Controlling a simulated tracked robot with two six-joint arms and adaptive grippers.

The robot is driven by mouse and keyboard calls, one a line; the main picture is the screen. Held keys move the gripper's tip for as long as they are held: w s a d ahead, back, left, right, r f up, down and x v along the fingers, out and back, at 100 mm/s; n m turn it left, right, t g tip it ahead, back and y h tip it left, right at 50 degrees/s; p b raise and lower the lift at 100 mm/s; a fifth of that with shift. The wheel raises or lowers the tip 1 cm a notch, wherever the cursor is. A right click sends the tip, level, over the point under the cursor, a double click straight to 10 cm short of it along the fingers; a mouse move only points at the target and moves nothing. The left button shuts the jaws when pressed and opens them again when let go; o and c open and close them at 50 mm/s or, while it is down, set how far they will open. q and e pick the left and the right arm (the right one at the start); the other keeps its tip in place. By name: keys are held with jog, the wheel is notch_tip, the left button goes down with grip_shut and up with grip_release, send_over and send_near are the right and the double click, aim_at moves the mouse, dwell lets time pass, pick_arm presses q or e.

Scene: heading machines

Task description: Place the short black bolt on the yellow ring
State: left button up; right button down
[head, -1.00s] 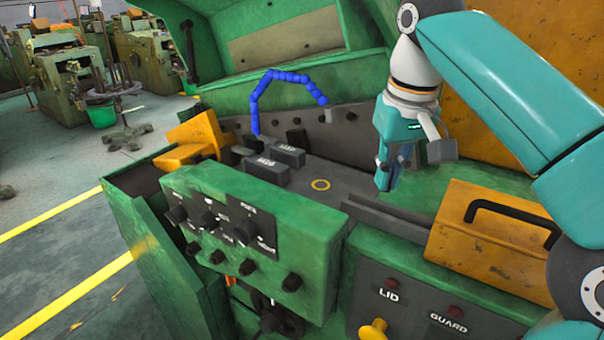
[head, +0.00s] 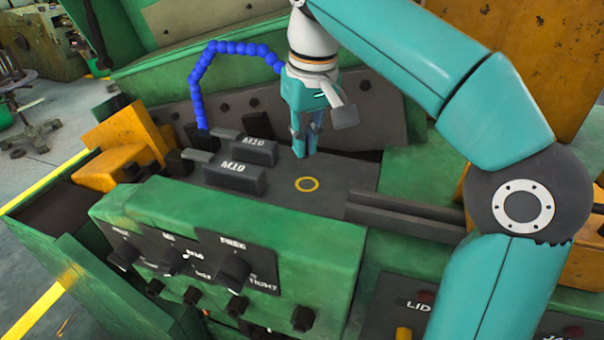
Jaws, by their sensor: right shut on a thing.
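The yellow ring (head: 307,184) lies flat on the dark grey plate, in plain view. My right gripper (head: 304,151) points down just behind the ring and slightly left of it in the picture. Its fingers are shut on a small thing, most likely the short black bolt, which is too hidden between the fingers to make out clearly. My left gripper is not in view.
Two black M10 blocks (head: 236,178) sit left of the ring. A blue segmented hose (head: 199,75) arches behind them. A green control panel with knobs (head: 230,230) stands in front. Dark rails (head: 405,215) run to the right. Bare plate surrounds the ring.

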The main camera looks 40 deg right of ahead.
aim_at(306, 182)
jog(key=shift+s+f+b, duration=0.2)
jog(key=shift+f+b, duration=0.3)
jog(key=shift+f, duration=2.35)
jog(key=shift+f, duration=0.1)
jog(key=c, duration=1.3)
grip_release()
jog(key=shift+o, duration=0.2)
jog(key=shift+r, duration=0.2)
notch_tip(306, 182, up, 12)
jog(key=s+p, duration=0.1)
jog(key=p, duration=0.2)
jog(key=shift+s+a+f, duration=0.15)
jog(key=shift+s+a, duration=0.05)
jog(key=shift+s, duration=0.2)
